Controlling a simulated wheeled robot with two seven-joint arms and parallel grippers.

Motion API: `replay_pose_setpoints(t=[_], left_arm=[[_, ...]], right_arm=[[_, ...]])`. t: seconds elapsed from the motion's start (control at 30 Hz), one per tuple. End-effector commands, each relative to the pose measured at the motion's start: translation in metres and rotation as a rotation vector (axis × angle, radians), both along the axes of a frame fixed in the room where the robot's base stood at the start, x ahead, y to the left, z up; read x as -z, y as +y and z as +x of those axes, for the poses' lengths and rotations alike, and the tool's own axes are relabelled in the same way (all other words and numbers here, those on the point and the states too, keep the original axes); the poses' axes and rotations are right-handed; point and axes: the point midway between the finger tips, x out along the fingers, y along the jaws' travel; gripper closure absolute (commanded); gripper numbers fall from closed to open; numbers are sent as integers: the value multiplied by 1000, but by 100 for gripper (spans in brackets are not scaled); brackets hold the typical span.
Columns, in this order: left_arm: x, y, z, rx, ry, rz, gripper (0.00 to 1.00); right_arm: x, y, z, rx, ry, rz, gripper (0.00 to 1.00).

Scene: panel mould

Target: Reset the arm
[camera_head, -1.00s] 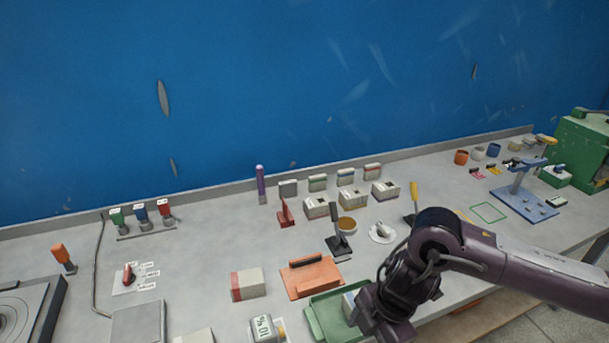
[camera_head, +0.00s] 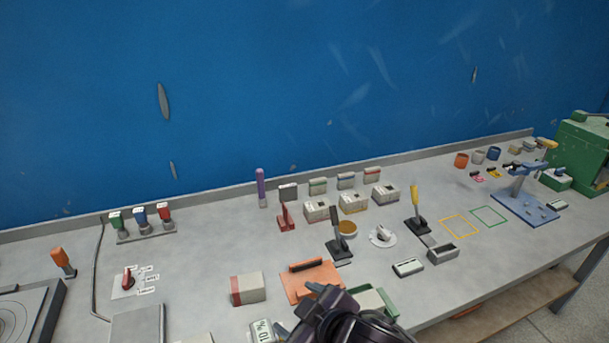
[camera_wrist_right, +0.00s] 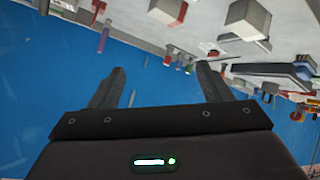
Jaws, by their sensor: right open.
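My right arm shows as a dark purple gripper and wrist (camera_head: 345,318) at the bottom middle of the head view. It hides part of the green tray (camera_head: 388,304) and comes close to the front edge of the orange plate (camera_head: 312,280). In the right wrist view the two dark fingers (camera_wrist_right: 163,80) stand apart with nothing between them. That view is upside down, with the blue wall below and the bench above. My left gripper is not in the head view.
Several boxes (camera_head: 353,204) and levers stand along the bench (camera_head: 205,245). A black-handled lever (camera_head: 338,240), a yellow-handled lever (camera_head: 414,210) and a white dial (camera_head: 382,236) are near the middle. A green machine (camera_head: 585,150) stands at the far right.

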Motion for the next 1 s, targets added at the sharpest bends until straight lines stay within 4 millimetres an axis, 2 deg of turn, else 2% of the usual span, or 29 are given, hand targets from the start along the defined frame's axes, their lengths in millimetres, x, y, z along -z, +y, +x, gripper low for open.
replay_pose_setpoints(t=[0.03,0.1,0.2,0.3,0.5,0.63,0.7,0.87,1.0], left_arm=[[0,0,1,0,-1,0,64],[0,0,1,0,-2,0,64],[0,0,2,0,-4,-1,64],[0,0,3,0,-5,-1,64],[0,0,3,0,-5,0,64],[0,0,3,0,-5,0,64],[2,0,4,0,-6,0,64],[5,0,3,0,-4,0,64],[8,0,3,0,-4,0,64]], right_arm=[[12,-25,-4,112,80,18,28],[28,-58,-10,248,176,22,28],[51,-100,-26,404,305,16,28],[70,-133,-46,526,419,8,28],[99,-182,-91,706,610,-14,28],[114,-206,-122,801,721,-28,28],[139,-202,-111,789,718,-34,28],[190,-200,-101,786,731,-41,28],[244,-199,-98,784,748,-51,28]])
